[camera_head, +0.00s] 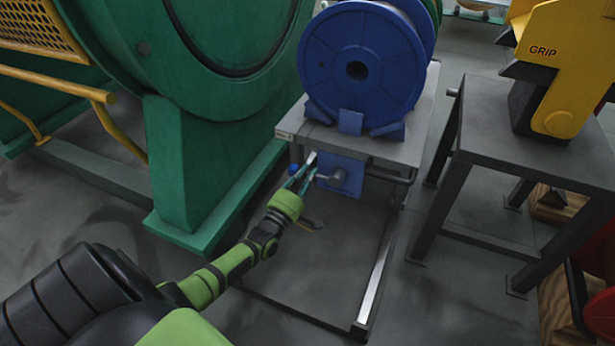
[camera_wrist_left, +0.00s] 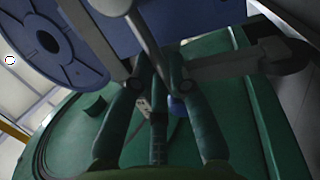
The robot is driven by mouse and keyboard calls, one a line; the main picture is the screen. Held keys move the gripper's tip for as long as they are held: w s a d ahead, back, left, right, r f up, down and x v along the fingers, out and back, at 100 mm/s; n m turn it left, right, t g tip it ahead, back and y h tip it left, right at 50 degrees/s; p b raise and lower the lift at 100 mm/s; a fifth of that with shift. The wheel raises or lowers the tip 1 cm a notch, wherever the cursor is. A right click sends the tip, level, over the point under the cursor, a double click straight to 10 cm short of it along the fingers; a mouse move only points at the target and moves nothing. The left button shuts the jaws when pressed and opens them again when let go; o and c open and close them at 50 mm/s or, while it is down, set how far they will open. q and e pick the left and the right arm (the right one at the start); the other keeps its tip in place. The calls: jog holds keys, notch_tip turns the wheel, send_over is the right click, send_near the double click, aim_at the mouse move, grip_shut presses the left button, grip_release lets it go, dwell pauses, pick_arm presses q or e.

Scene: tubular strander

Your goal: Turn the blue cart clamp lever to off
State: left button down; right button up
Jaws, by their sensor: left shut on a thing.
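The blue cart clamp has a blue plate (camera_head: 345,188) on the front of the cart, under its top. Its grey lever (camera_head: 324,178) runs left from a round hub (camera_head: 339,177), roughly level. A blue ball (camera_head: 293,169), seemingly the lever's knob, shows just left of the fingers. My left gripper (camera_head: 304,172) is shut on the lever, its fingers hiding part of it. In the left wrist view the grey rod (camera_wrist_left: 147,40) comes down between the fingertips of the gripper (camera_wrist_left: 157,82), and a blue ball (camera_wrist_left: 178,107) shows behind one finger. My right gripper is not in view.
A blue reel (camera_head: 340,50) sits on the cart top (camera_head: 407,147). A big green machine (camera_head: 182,160) stands close on the left. A dark table (camera_head: 500,130) with a yellow GRIP unit (camera_head: 570,60) stands on the right.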

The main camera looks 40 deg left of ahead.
pick_arm(q)
jog(key=shift+d+f+n+y+b, duration=0.1)
jog(key=shift+f+n+y+b, duration=0.55)
jog(key=shift+n, duration=0.75)
jog(key=shift+f, duration=0.2)
jog(key=c, duration=1.2)
grip_release()
jog(key=shift+o, duration=0.2)
jog(key=shift+s+d, duration=0.1)
jog(key=v, duration=1.1)
jog(key=shift+s, duration=0.4)
jog(key=shift+f, duration=0.15)
